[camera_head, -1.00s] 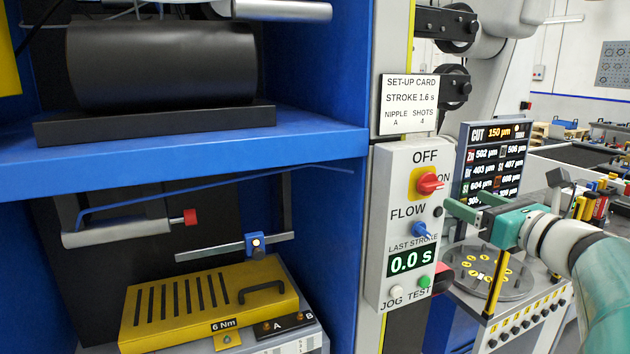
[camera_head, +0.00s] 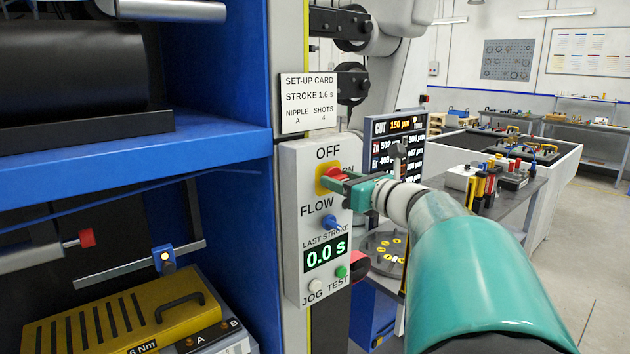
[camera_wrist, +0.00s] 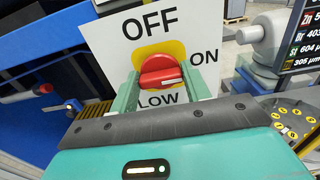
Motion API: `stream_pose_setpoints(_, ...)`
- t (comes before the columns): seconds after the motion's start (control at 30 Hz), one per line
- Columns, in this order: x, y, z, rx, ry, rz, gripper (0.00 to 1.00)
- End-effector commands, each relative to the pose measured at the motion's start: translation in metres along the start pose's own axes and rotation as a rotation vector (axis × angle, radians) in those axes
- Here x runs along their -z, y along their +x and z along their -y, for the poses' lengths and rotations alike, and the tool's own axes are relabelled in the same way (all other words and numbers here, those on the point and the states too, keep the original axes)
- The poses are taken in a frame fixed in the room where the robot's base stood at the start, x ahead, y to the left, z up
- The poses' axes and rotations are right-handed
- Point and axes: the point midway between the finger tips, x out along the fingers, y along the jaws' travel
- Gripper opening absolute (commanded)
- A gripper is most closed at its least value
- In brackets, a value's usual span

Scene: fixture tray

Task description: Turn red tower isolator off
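The red tower isolator knob (camera_head: 333,173) sits on a yellow plate on the grey control panel (camera_head: 296,230), with OFF above it and ON to its right. In the wrist view the knob (camera_wrist: 160,72) lies about crosswise, its white mark toward the right, on the ON side. My gripper (camera_head: 341,183) is at the panel, in front of the knob. In the wrist view my gripper (camera_wrist: 161,80) is open, with one green finger on each side of the knob. I cannot tell whether either finger touches it. The fingers partly cover the FLOW label.
A blue shelf (camera_head: 150,160) stands left. A screen (camera_head: 393,150) stands behind my gripper.

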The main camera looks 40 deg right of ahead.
Motion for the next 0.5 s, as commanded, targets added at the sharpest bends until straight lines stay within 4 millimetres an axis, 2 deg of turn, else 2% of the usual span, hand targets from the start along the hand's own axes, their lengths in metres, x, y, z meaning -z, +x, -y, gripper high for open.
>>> stream_pose_setpoints(0.03, 0.0000, -0.0002, -0.0001, 0.000, 0.000, 0.000, 0.32)
stream_pose_setpoints(0.07, 0.0000, -0.0002, -0.0001, 0.000, 0.000, 0.000, 0.26)
stream_pose_setpoints(0.1, 0.0000, -0.0002, 0.0000, 0.000, 0.000, 0.000, 0.24)
stream_pose_setpoints(0.5, 0.0002, 0.0000, -0.0008, -0.002, -0.067, 0.000, 0.24)
